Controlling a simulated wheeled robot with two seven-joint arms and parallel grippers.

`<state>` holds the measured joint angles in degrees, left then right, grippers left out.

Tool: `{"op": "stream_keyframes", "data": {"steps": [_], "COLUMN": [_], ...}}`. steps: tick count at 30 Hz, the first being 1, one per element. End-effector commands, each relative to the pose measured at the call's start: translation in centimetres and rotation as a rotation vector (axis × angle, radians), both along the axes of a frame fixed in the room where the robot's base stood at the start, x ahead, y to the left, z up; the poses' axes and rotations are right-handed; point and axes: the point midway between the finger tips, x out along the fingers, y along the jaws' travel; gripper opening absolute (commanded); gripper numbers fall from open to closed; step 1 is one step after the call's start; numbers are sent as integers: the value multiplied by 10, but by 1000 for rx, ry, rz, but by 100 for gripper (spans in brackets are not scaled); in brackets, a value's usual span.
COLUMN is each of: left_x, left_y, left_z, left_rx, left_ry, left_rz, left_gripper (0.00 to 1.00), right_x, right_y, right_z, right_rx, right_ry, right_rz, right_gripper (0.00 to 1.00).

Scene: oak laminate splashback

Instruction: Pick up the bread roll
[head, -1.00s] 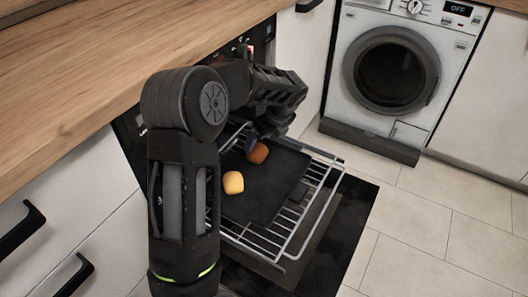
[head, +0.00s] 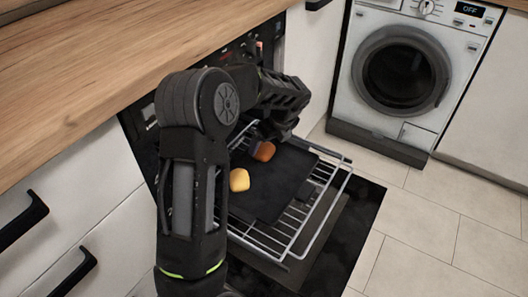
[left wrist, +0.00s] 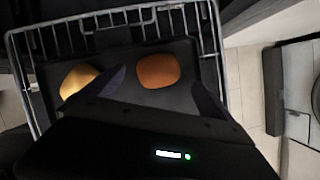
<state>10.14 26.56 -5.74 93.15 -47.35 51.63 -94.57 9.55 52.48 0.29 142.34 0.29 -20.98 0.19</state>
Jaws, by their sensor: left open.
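A brown, rounded piece that looks like the bread roll (head: 264,151) lies on the dark baking tray (head: 280,192) on the pulled-out oven rack. It also shows in the left wrist view (left wrist: 158,70). A yellow rounded piece (head: 239,180) lies on the same tray, nearer to me, and shows at the left in the wrist view (left wrist: 78,79). My left gripper (head: 257,139) is open just above and beside the brown roll. In the left wrist view its dark fingers (left wrist: 161,91) stand apart on either side of the roll, with no clear contact. My right gripper is out of view.
The wire rack (head: 303,232) sticks out of the oven over the opened door (head: 333,236). A wooden worktop (head: 120,60) runs along the left above white drawers with black handles. A washing machine (head: 405,75) stands at the back right. The tiled floor (head: 425,230) is clear.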

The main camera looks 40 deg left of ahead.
Motion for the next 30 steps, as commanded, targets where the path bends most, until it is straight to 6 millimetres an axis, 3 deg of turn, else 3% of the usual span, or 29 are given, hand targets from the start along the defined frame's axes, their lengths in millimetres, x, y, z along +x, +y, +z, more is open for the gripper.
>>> {"op": "stream_keyframes", "data": {"steps": [3, 9, 28, 30], "left_x": [-1, 2, 2, 2], "left_y": [8, 17, 18, 18], "left_z": [-22, -42, -41, -41], "left_rx": [0, 1, 0, 0], "left_ry": [3, 2, 1, 1], "left_rz": [2, 1, 0, 0], "left_gripper": [96, 96, 96, 91], "right_x": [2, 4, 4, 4], "right_y": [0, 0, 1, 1], "right_z": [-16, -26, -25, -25], "right_rx": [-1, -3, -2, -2], "right_ry": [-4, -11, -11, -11], "right_rz": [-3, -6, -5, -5], "right_gripper": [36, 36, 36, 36]}}
